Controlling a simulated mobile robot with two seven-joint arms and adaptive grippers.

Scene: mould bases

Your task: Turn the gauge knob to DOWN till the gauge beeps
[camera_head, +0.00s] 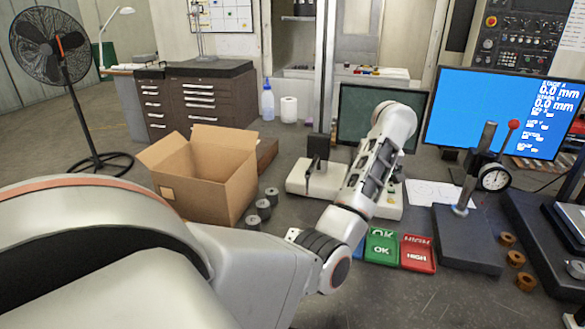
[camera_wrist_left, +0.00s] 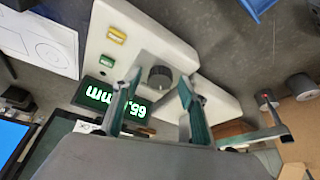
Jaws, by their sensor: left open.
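The gauge has a white base (camera_head: 308,178) with a black column, in the middle of the bench in the head view; my left arm covers part of it. In the left wrist view, the white base (camera_wrist_left: 172,45) carries a round black knob (camera_wrist_left: 160,74), a yellow label, a green label and a display (camera_wrist_left: 97,95) with upside-down green digits, partly hidden by a finger. My left gripper (camera_wrist_left: 159,88) is open, with a finger on either side of the knob; whether they touch it I cannot tell. In the head view the gripper is hidden behind my arm. My right gripper is not in view.
A cardboard box (camera_head: 207,180) and several dark rollers stand left of the gauge. Green (camera_head: 381,246) and red (camera_head: 417,253) trays lie in front. A dial indicator stand (camera_head: 468,235), brown rings and a blue monitor (camera_head: 490,110) are at the right.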

